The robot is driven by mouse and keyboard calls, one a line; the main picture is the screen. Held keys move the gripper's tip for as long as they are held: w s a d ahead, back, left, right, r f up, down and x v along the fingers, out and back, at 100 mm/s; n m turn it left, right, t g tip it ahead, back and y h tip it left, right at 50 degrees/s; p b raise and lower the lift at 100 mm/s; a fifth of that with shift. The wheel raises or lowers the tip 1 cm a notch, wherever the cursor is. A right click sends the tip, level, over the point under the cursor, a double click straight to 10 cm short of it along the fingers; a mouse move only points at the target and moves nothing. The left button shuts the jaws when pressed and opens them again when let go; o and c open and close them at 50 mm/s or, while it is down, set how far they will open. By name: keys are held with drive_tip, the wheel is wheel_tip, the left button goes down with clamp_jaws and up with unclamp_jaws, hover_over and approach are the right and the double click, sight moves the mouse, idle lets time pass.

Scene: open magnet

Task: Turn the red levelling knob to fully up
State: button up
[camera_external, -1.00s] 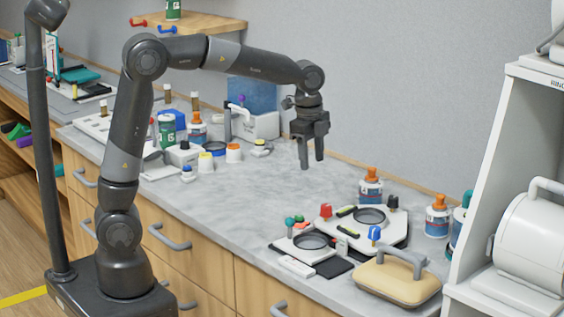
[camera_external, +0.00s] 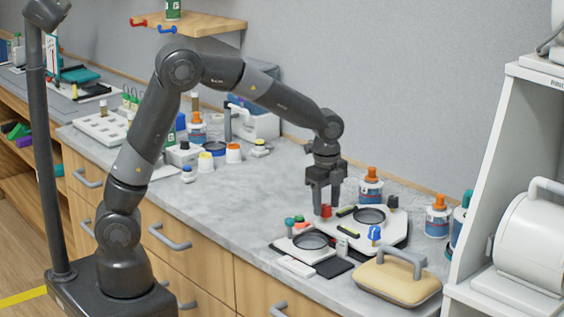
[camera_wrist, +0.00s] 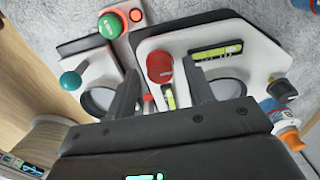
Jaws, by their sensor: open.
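The red levelling knob (camera_external: 326,211) stands at the left corner of a white levelling plate (camera_external: 389,235) on the marble counter. In the wrist view the red knob (camera_wrist: 160,68) shows beyond and between the two dark fingers. My gripper (camera_external: 326,211) is open, pointing down at the knob, with its fingertips close around or just above it. It also shows in the wrist view (camera_wrist: 160,88). I cannot tell whether a finger touches the knob. The plate also carries a blue knob (camera_external: 375,233), a black knob (camera_external: 392,201), bubble vials and a round dark opening.
A smaller white unit (camera_external: 300,250) with green and teal knobs stands close at the front left. A beige handled case (camera_external: 398,280) lies at the front. Orange-capped bottles (camera_external: 371,187) stand behind and right (camera_external: 438,217).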

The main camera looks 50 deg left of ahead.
drive_tip(key=shift+f, duration=0.3)
drive_tip(key=shift+c, duration=0.6)
drive_tip(key=c, duration=0.9)
drive_tip(key=shift+n, duration=0.3)
